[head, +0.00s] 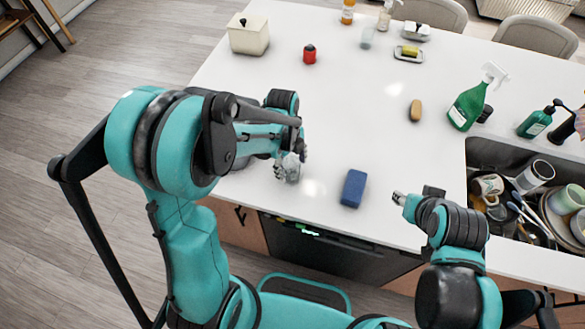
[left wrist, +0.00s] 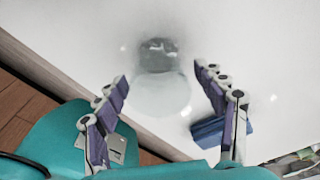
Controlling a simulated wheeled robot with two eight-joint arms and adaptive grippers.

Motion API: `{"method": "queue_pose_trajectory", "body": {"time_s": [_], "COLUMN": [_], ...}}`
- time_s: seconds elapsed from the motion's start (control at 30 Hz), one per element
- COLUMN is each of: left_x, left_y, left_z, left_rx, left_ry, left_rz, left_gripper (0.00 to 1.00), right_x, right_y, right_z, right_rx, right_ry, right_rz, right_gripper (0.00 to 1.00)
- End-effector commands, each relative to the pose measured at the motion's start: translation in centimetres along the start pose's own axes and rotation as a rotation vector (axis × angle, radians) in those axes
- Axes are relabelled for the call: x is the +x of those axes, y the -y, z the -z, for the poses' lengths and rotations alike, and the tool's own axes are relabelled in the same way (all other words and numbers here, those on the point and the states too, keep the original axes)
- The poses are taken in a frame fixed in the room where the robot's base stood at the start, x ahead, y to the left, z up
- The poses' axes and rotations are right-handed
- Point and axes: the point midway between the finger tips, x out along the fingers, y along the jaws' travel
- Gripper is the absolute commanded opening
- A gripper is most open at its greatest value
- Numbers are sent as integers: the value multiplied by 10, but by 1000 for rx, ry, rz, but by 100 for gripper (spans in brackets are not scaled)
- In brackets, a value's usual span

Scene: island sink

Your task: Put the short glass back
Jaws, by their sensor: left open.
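The short clear glass (left wrist: 160,92) is on the white countertop in the left wrist view, between and just beyond the spread fingers of my left gripper (left wrist: 161,75). The fingers look apart from it on both sides. In the head view my left gripper (head: 290,160) is low over the counter near its front edge, and the glass (head: 292,174) shows faintly there, partly hidden by the fingers. My right gripper (head: 399,198) is at the front edge left of the sink, small and side-on; I cannot see its opening.
A blue sponge (head: 353,188) lies right of the left gripper; the wrist view shows it (left wrist: 208,132) behind the right finger. The sink (head: 480,151) holds dishes.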

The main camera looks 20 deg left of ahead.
Motion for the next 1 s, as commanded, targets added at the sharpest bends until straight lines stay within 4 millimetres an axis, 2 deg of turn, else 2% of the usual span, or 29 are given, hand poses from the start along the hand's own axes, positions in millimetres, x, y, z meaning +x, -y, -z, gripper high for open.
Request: {"method": "queue_pose_trajectory", "body": {"time_s": [0.03, 0.1, 0.3, 0.53, 0.63, 0.77, 1.0], "left_x": [-15, -31, -73, -99, -108, -127, -159], "left_y": [-1, 0, -1, -1, -6, -24, -71], "left_z": [0, 0, 0, 0, 2, 7, 19], "left_rx": [-1, -1, -1, -8, -84, -366, -1144], "left_ry": [0, 0, 0, 1, 16, 54, 23], "left_rz": [0, 0, 0, 1, 23, 111, 417], "left_gripper": [70, 70, 70, 70, 70, 70, 70], "right_x": [-5, -8, -16, -20, -20, -20, -20], "right_y": [0, 0, 0, 0, 0, 0, 0], "right_z": [3, 6, 12, 14, 14, 14, 14], "right_rx": [0, 0, 0, 0, 0, 0, 0], "right_ry": [0, 0, 0, 0, 0, 0, 0], "right_rz": [0, 0, 0, 0, 0, 0, 0], "right_gripper": [40, 40, 40, 40, 40, 40, 40]}}
